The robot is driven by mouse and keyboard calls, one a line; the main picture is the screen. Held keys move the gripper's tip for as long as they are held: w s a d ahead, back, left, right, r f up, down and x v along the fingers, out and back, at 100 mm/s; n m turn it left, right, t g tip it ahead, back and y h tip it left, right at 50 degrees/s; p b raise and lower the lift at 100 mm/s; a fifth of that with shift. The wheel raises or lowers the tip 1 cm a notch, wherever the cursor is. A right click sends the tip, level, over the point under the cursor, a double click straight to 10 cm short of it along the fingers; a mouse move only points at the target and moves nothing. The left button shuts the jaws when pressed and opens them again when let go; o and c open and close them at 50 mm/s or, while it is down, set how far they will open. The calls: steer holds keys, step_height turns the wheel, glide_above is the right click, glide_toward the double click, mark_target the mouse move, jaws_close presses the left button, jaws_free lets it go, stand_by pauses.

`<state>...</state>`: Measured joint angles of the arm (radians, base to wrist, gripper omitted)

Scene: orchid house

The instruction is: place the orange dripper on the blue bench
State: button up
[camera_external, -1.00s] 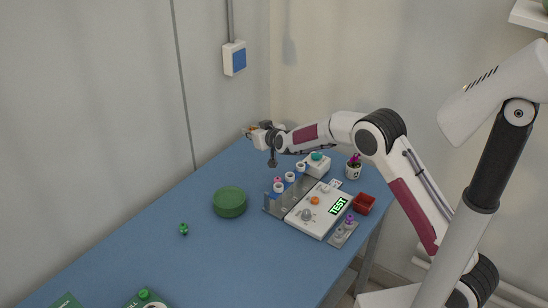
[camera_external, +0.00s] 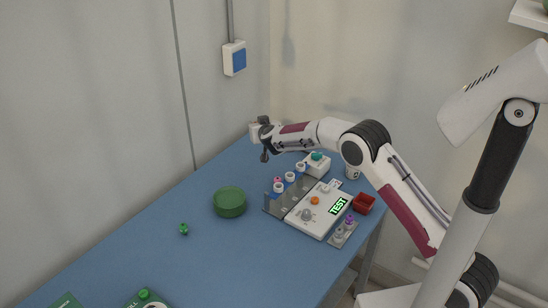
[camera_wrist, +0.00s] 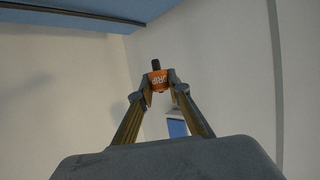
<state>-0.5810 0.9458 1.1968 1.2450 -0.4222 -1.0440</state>
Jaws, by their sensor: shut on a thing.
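The orange dripper (camera_wrist: 157,80) shows in the wrist view, with a dark tip and white lettering on its side. My gripper (camera_wrist: 159,88) is shut on it, one finger at each side. In the external view my gripper (camera_external: 257,132) is over the far end of the blue bench (camera_external: 150,240). The dripper cannot be made out there. The wrist view looks at the walls, and a strip of blue shows at its top left.
A green bowl (camera_external: 229,202) stands mid-bench. A white panel marked TEST (camera_external: 320,210), a grey rack (camera_external: 288,196) with several cups and a red box (camera_external: 363,203) stand at the right. A small green item (camera_external: 184,229) lies left. The bench's left middle is mostly clear.

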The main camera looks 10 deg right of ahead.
steer(key=shift+w+d+f+m+h, duration=0.3)
steer(key=shift+w+d+m+h, duration=0.1)
steer(key=shift+w+m, duration=0.15)
steer(key=w+d+f+m+h, duration=0.1)
steer(key=d+f+m+h, duration=0.2)
steer(key=d+h, duration=0.1)
steer(key=shift+w+d+f+m, duration=0.15)
steer(key=shift+d+f+m, duration=0.2)
steer(key=shift+d, duration=0.15)
stand_by(0.4)
stand_by(0.5)
steer(key=shift+f, duration=3.15)
steer(key=shift+f, duration=1.85)
